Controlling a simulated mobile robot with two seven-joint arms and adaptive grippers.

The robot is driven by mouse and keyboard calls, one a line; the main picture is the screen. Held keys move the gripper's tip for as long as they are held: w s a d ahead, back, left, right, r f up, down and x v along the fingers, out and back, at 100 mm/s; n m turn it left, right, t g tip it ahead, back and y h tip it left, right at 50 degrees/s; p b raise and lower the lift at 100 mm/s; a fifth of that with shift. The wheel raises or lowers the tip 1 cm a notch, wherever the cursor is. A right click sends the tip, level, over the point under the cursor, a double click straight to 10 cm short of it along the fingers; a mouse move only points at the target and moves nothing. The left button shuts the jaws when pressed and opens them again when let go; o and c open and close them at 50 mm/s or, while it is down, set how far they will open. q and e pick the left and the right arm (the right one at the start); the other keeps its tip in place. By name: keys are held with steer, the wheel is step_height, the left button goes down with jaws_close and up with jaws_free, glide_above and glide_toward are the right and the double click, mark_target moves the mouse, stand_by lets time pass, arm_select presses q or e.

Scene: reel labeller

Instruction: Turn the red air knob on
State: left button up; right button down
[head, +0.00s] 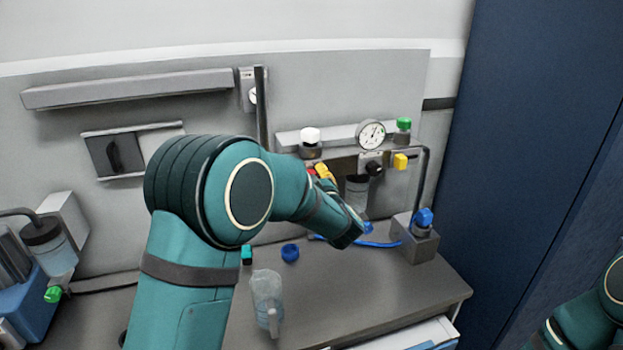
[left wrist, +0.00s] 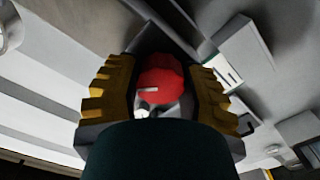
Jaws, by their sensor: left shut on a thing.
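The red air knob (left wrist: 165,80) sits between the yellow ridged fingers of my left gripper (left wrist: 163,92) in the left wrist view. A short white mark on its face points toward the left of that picture. My left gripper is shut on the knob. In the head view my left arm reaches across to the back panel, and the yellow fingers of the left gripper (head: 322,173) show beside the wrist; the knob is mostly hidden there. Only a part of my right arm shows at the bottom right; its gripper is out of view.
A round gauge (head: 371,135), a white-capped fitting (head: 310,137), a green-capped fitting (head: 403,126) and a yellow part (head: 400,161) line the panel. On the bench (head: 370,285) are a clear jug (head: 267,290), a blue ring (head: 290,252) and a blue-knobbed block (head: 420,245).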

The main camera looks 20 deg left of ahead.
arm_select(q)
steer(key=shift+a+r, duration=0.1)
steer(key=shift+r, duration=0.1)
steer(key=o, duration=1.2)
steer(key=shift+f, duration=0.1)
steer(key=shift+s+d, duration=0.15)
steer(key=shift+d, duration=0.1)
steer(key=v, duration=1.1)
steer(key=shift+s+d, duration=0.15)
steer(key=shift+s, duration=0.05)
